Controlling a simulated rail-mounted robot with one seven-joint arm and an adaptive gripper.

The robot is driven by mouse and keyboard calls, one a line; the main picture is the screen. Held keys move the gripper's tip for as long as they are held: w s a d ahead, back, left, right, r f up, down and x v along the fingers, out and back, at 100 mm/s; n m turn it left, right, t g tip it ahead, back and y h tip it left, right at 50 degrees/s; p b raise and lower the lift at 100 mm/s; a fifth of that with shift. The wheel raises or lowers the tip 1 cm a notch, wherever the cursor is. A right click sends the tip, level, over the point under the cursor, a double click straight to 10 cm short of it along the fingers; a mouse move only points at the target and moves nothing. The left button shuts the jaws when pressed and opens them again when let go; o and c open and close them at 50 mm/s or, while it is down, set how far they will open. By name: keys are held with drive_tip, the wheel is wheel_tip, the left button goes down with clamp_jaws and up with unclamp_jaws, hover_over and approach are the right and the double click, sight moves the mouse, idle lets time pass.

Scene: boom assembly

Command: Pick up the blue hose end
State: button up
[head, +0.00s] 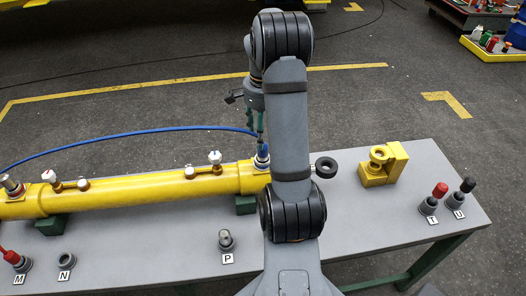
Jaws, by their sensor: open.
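The blue hose (130,134) arcs in from the left edge above the yellow boom cylinder (130,189) and curves down at its right end. The blue hose end (262,155) stands upright at the right end of the boom, partly hidden by my arm. My gripper (260,129) points down just above the blue hose end, with its greenish fingers apart. My arm hides part of the gripper, and I cannot tell whether the fingers touch the hose.
The grey table (340,230) carries sockets labelled M, N, P, T and U (460,215). Red and black capped plugs stand at T and U. A yellow bracket (375,172) stands right of my arm, and a black ring (326,167) is beside my arm. White-knobbed valves (214,157) stick up from the boom.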

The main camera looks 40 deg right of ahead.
drive_tip(key=f, duration=0.1)
drive_tip(key=f+p, duration=0.1)
drive_tip(key=f, duration=0.1)
drive_tip(key=s+f, duration=0.1)
drive_tip(key=shift+a+f+p, duration=0.25)
drive_tip(key=shift+f+p, duration=0.05)
drive_tip(key=shift+f, duration=0.05)
drive_tip(key=shift+w+f, duration=0.1)
drive_tip(key=shift+f, duration=0.2)
drive_tip(key=c, duration=0.3)
clamp_jaws()
